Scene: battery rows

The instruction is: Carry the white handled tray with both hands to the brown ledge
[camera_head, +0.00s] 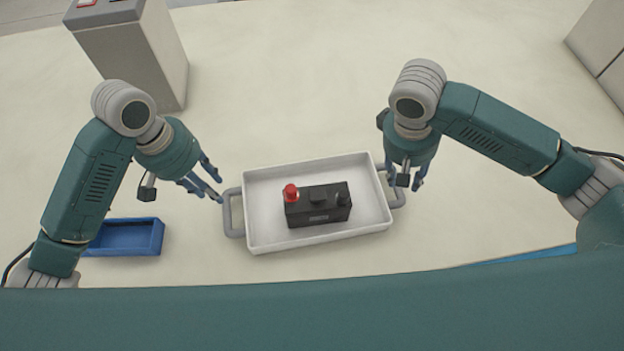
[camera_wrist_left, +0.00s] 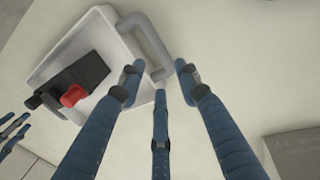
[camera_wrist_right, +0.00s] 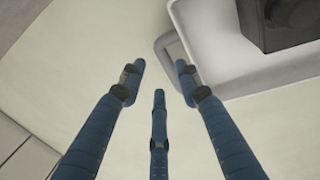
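The white handled tray (camera_head: 270,235) rests on the pale surface, slightly turned. A black box with a red button (camera_head: 318,205) lies inside it. The tray has a grey left handle (camera_head: 231,212) and a grey right handle (camera_head: 397,190). My left gripper (camera_head: 213,188) is open just beside the left handle; that handle (camera_wrist_left: 150,45) shows ahead of its spread fingers in the left wrist view. My right gripper (camera_head: 405,182) is open by the right handle, which shows (camera_wrist_right: 167,48) near its fingertips in the right wrist view. Neither gripper visibly holds anything. I cannot make out a brown ledge.
A blue bin (camera_head: 128,238) sits left of the tray, under my left arm. A tall grey box (camera_head: 135,55) stands at the back left. A pale panelled block (camera_head: 605,45) is at the far right corner. The surface behind the tray is clear.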

